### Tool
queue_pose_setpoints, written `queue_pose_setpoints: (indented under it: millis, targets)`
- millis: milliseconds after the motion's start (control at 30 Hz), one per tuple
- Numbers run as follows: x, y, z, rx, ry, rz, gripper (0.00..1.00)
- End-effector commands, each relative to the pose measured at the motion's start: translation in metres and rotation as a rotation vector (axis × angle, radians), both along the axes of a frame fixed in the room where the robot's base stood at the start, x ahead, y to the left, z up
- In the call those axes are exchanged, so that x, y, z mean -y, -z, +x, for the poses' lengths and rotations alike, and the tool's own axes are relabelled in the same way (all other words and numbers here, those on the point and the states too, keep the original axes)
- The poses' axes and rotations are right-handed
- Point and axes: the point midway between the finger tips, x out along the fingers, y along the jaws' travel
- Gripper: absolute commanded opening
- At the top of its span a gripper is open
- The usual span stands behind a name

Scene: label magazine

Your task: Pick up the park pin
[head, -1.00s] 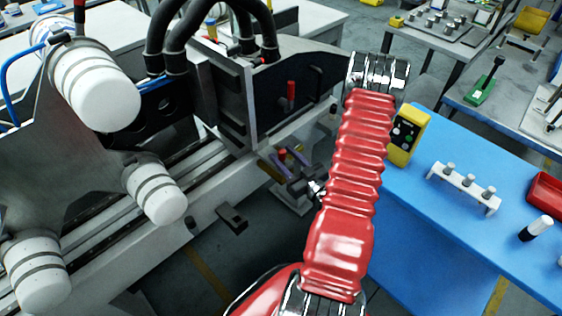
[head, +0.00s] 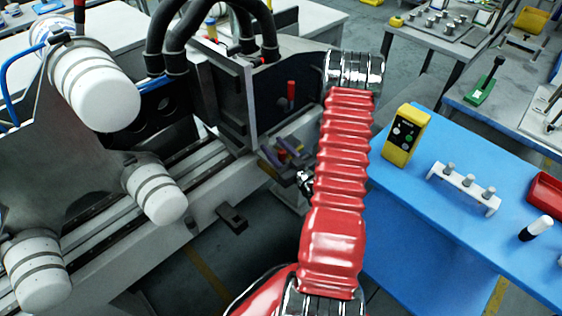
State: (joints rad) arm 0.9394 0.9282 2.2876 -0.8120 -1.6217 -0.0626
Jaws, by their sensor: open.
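My gripper (head: 274,148) is low in front of the machine, left of my red arm sleeve. A small red and yellow piece (head: 283,155) shows between or just beyond the fingers. It may be the park pin, but it is too small to tell, and I cannot tell whether the fingers touch it. A separate red upright pin (head: 291,90) stands higher up at the machine's dark plate, apart from the gripper.
The machine's rail and white rollers (head: 157,193) fill the left. A blue bench (head: 410,215) at right carries a yellow button box (head: 405,136), a white rack of pegs (head: 464,189), a white and black cylinder (head: 536,229) and a red tray (head: 547,190).

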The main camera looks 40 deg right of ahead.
Motion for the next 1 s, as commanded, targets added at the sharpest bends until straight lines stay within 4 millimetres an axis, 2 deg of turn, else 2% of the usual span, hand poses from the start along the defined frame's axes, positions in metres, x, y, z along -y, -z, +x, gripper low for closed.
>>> queue_pose_setpoints:
  millis: [200, 800, 1000]
  targets:
    - [0.0000, 0.0000, -0.0002, 0.000, 0.000, 0.000, 0.42]
    - [0.0001, -0.0001, -0.0002, 0.000, 0.000, 0.000, 0.00]
    - [0.0001, -0.0001, -0.0002, 0.000, 0.000, 0.000, 0.00]
